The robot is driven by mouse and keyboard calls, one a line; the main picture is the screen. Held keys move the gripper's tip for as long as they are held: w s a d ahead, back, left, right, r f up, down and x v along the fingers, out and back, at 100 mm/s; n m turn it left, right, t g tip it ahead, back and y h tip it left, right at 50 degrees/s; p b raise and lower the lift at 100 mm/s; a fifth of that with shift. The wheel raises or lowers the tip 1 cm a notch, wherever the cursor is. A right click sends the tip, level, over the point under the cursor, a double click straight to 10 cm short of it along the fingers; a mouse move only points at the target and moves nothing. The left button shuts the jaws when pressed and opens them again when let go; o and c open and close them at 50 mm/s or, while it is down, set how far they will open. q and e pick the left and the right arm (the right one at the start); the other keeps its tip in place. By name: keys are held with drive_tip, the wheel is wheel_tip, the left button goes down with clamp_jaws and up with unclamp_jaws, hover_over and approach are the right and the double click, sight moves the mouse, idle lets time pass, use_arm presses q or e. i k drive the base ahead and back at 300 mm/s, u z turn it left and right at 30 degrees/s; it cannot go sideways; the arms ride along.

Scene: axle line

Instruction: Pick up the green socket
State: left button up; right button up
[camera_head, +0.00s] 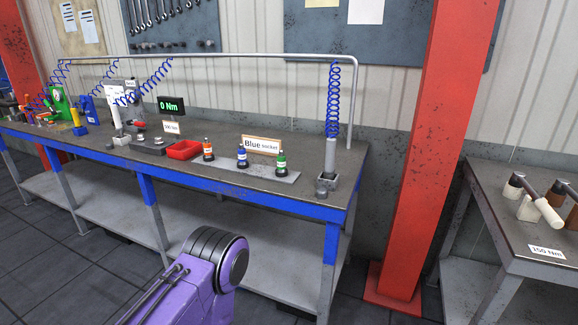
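The green socket (281,164) stands upright near the right end of a grey strip on the workbench, to the right of the blue socket. It is small, with a dark band and a light label. The blue socket (242,157) and an orange socket (208,150) stand to its left. A purple arm link of mine shows at the bottom, in front of the bench and well short of the sockets. Neither gripper is in view.
A "Blue socket" sign (262,145) stands just behind the sockets. An upright tool (329,158) on a blue coil stands right of them, and a red tray (184,150) left. A red pillar (430,150) rises beyond the blue-edged workbench's (225,183) right end.

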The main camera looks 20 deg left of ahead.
sight(281, 171)
drive_tip(key=u, duration=0.2)
drive_tip(key=i, duration=1.05)
drive_tip(key=u, duration=2.85)
drive_tip(key=i, duration=1.65)
drive_tip(key=z, duration=2.65)
